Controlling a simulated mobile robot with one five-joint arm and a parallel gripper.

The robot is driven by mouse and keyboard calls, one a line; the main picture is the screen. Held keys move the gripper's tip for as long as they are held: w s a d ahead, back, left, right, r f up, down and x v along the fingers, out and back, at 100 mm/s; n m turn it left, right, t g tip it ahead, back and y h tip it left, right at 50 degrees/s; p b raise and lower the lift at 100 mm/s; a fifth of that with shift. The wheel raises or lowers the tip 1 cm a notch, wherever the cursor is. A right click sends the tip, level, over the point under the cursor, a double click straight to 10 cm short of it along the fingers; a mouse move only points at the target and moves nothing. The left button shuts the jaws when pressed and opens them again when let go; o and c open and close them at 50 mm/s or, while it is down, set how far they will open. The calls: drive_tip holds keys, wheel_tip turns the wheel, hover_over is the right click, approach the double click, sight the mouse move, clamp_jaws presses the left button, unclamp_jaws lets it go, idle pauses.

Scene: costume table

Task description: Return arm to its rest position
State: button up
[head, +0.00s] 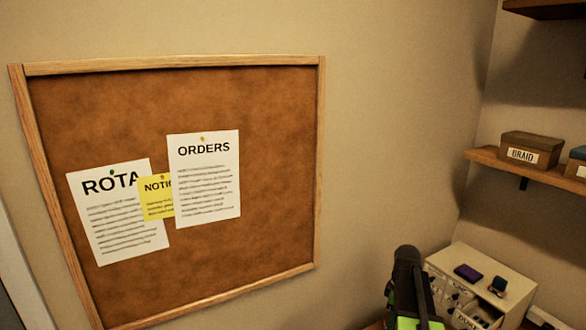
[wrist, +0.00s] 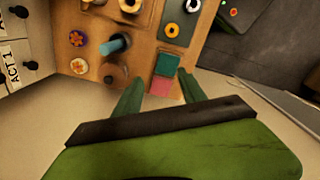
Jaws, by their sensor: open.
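My gripper (wrist: 160,77) shows in the wrist view as two green fingers set apart, with nothing held between them. Its dark bar and green body fill the lower part of that view. Past the fingertips is a brown wooden table (wrist: 70,15) with small items on it. In the head view, a black and green part of my arm (head: 408,285) rises at the lower right, in front of a pale drawer cabinet (head: 510,268). The fingers cannot be made out in the head view.
Pink and green squares (wrist: 163,75), a blue-topped cylinder (wrist: 117,44) and several spools and buttons lie near the fingers. A labelled drawer unit (wrist: 30,52) stands at left. A corkboard (head: 270,120) and a wall shelf (head: 480,156) with a BRAID box (head: 530,148) are on the walls.

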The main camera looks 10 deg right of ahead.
drive_tip(key=a+f+b, duration=0.3)
drive_tip(key=a+f, duration=0.1)
drive_tip(key=a, duration=0.6)
drive_tip(key=a+f+b, duration=0.3)
drive_tip(key=a+f, duration=0.1)
drive_tip(key=a, duration=0.7)
drive_tip(key=s+a+f+m+b, duration=0.1)
drive_tip(key=s+a+m, duration=0.4)
drive_tip(key=a+m, duration=0.3)
drive_tip(key=shift+s+a+f+m+b, duration=0.25)
drive_tip(key=shift+f+m+b, duration=0.15)
drive_tip(key=shift+m, duration=0.2)
